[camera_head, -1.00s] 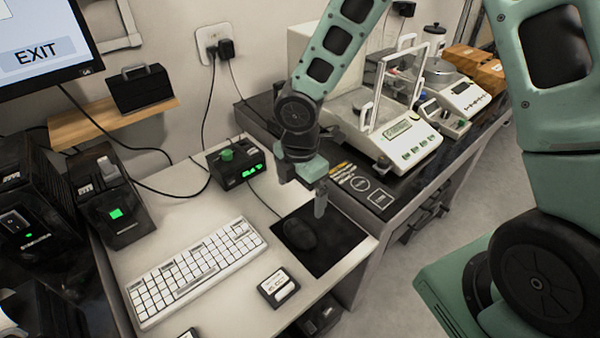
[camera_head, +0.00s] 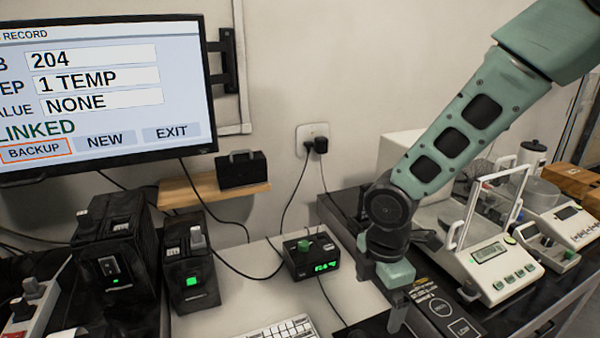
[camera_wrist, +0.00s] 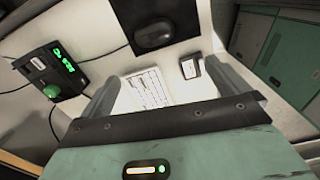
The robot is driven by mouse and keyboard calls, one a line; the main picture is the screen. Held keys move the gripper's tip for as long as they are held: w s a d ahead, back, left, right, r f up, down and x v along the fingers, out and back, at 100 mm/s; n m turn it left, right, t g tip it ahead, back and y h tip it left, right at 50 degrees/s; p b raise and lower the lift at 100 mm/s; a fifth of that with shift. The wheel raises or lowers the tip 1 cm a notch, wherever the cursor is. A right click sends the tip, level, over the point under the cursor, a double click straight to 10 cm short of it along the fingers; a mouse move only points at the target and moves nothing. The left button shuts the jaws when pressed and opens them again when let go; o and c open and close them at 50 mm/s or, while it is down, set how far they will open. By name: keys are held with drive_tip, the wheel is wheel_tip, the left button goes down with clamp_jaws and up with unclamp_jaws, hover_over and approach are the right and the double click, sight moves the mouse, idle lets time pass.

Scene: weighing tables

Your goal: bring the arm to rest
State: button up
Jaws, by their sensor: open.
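My gripper (camera_head: 397,312) hangs from my green arm at the lower right of middle in the head view, above the desk near the front edge of the dark balance bench. In the wrist view my gripper (camera_wrist: 168,92) shows two grey fingers spread apart with nothing between them. Beyond the fingers lies the white keyboard (camera_wrist: 147,88). The fingers touch nothing that I can see.
A black box with a green knob (camera_head: 311,256) stands left of my gripper. A balance (camera_head: 492,262) stands to its right. The monitor (camera_head: 100,95) hangs at left. A mouse (camera_wrist: 154,35) and a small card-like item (camera_wrist: 189,67) lie on the desk.

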drive_tip(key=s+a+r+m, duration=0.2)
drive_tip(key=s+r+m, duration=0.3)
drive_tip(key=s, duration=0.4)
drive_tip(key=s+a+r+m, duration=0.1)
drive_tip(key=s+r+m, duration=0.4)
drive_tip(key=s+m, duration=0.2)
drive_tip(key=shift+s+a+r+m+y, duration=0.15)
drive_tip(key=shift+s+a+m+y, duration=0.25)
drive_tip(key=shift+s, duration=0.65)
drive_tip(key=shift+w, duration=0.1)
